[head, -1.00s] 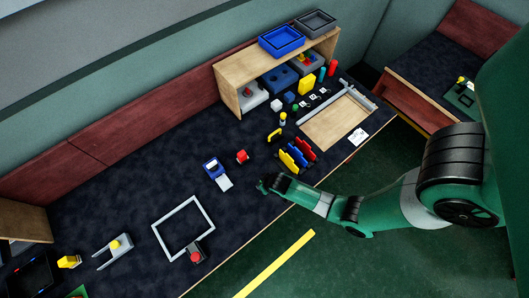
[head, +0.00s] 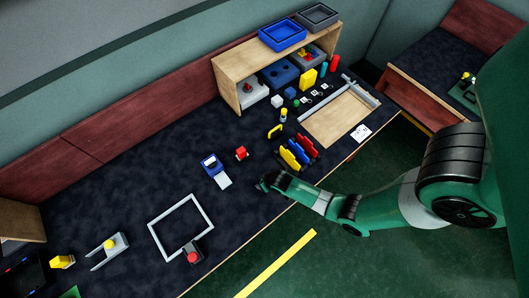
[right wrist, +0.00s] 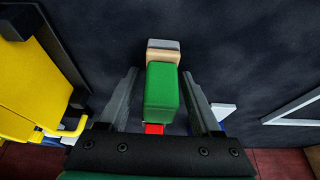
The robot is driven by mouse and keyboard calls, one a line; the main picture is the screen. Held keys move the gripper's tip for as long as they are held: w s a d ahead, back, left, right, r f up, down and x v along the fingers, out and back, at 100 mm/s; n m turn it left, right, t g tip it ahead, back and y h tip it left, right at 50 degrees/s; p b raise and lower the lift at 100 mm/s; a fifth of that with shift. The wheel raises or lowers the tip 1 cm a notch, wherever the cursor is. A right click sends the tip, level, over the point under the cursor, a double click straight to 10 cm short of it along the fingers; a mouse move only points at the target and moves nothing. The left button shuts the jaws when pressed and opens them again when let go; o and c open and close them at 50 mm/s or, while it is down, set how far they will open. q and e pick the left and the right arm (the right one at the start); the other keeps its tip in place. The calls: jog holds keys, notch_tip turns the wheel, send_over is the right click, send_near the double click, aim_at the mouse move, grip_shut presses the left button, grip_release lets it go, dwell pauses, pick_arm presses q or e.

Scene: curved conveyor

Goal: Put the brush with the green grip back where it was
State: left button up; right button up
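The brush with the green grip (right wrist: 163,88) is in the right wrist view, with a wooden collar and a grey end toward the top of the picture. My right gripper (right wrist: 160,74) has its fingers apart on either side of the green grip. Dark gaps show between the fingers and the grip, the right one very narrow. My left gripper is not in view.
A red block (head: 241,153) and a blue and white device (head: 214,171) are close to the right gripper. A rack with yellow, blue and red pieces (head: 297,152) stands to its right. A white frame (head: 181,228) lies to the left.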

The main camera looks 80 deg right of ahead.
jog(key=shift+r+p, duration=0.4)
jog(key=shift+r, duration=0.15)
jog(key=p+v, duration=0.9)
jog(key=v, duration=0.2)
jog(key=shift+s+a+r, duration=0.1)
jog(key=shift+r, duration=0.05)
